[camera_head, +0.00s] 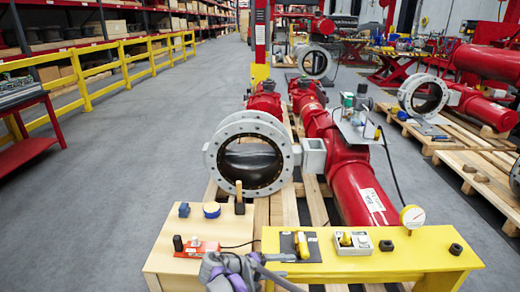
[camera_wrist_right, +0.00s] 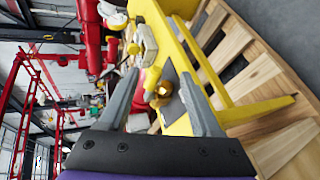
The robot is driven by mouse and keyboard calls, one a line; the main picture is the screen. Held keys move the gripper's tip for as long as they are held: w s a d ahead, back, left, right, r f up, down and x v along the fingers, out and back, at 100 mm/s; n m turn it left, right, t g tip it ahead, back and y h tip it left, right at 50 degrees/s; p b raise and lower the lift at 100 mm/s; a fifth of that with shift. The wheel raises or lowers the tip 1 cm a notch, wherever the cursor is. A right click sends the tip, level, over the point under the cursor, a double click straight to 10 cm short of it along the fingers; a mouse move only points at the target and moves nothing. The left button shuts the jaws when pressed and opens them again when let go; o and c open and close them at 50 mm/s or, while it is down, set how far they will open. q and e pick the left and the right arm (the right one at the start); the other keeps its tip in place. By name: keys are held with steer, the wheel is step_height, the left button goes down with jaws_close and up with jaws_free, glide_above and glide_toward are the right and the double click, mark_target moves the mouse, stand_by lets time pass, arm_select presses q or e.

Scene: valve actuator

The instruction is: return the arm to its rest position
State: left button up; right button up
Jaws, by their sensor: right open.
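My right gripper (camera_head: 288,270) shows at the bottom of the head view, with a purple band and grey fingers pointing right. It is in front of the yellow bench (camera_head: 400,262), near the wooden table. In the right wrist view, its two fingers (camera_wrist_right: 158,76) are spread with nothing held. A small yellow part (camera_wrist_right: 163,90) shows beyond the gap between them. The valve (camera_head: 255,155), a grey flanged ring with a red actuator (camera_head: 350,175), lies on a pallet behind the benches. My left gripper is not in view.
The yellow bench carries a dark pad with a yellow part (camera_head: 301,245), a white control box (camera_head: 352,242) and black nuts (camera_head: 386,245). The wooden table (camera_head: 165,262) holds a red tool (camera_head: 197,248) and blue items (camera_head: 211,210). Open floor lies left, before a yellow railing (camera_head: 100,75).

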steer(key=s+d+r+m+g+y, duration=0.15)
steer(key=s+d+y, duration=0.45)
steer(key=s+d, duration=0.6)
steer(key=s+a+f+m+t+y, duration=0.1)
steer(key=s+f+m+y, duration=0.15)
steer(key=s, duration=0.85)
steer(key=s+f+m+y, duration=0.1)
steer(key=s+y, duration=0.3)
steer(key=s, duration=0.7)
arm_select(q)
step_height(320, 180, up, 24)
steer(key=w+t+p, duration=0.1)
steer(key=p, duration=1.9)
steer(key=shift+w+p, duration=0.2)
steer(key=shift+p, duration=0.2)
arm_select(e)
step_height(320, 180, up, 24)
steer(key=w+t, duration=0.1)
steer(key=w, duration=0.1)
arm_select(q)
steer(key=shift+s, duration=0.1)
